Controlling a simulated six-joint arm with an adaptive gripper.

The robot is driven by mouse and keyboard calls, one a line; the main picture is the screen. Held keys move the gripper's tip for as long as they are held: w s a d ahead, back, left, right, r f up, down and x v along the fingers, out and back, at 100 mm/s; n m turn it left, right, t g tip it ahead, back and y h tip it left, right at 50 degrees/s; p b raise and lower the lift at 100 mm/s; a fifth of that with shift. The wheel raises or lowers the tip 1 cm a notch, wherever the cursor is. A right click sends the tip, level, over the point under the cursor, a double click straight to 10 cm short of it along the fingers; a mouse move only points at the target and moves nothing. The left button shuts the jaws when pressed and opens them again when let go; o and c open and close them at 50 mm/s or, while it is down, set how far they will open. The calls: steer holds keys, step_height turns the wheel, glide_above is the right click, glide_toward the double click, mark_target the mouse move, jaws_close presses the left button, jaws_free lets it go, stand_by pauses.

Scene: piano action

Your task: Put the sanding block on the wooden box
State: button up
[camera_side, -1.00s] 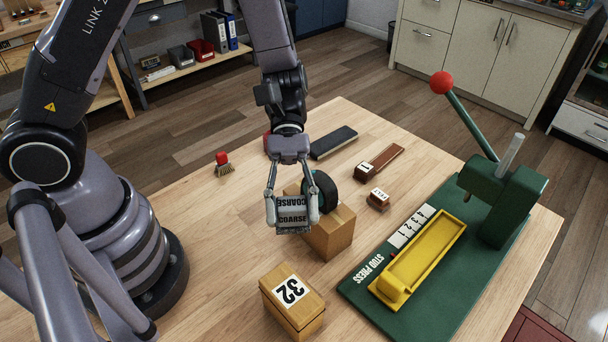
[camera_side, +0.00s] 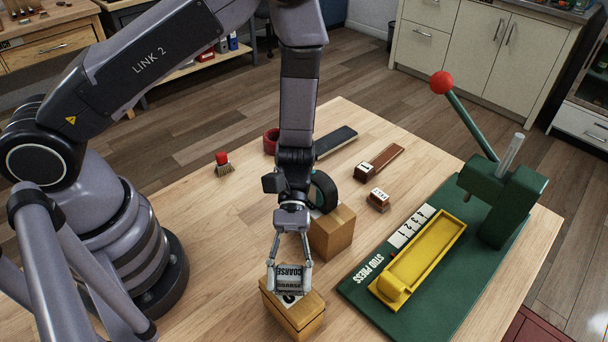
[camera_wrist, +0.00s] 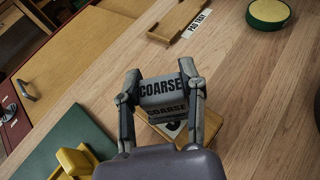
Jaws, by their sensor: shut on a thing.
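The sanding block (camera_side: 289,272) is grey with the word COARSE on it. My gripper (camera_side: 289,288) is shut on it, one finger on each side. It also shows between the fingers in the wrist view (camera_wrist: 162,90). The block is over the wooden box (camera_side: 304,322) with a lid seam, near the front of the table, and covers most of its number label. A corner of this box shows below the block in the wrist view (camera_wrist: 209,122). I cannot tell whether block and box touch.
A plain wooden block (camera_side: 334,234) stands just behind, with a dark round roll (camera_side: 325,190) beside it. A green press base (camera_side: 420,300) with a yellow tray (camera_side: 425,255) is to the right. A red-topped brush (camera_side: 223,163) stands at left; the table around it is clear.

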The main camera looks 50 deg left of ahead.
steer(key=shift+f, duration=0.7)
steer(key=shift+f, duration=0.15)
steer(key=o, duration=1.2)
steer(key=shift+c, duration=0.2)
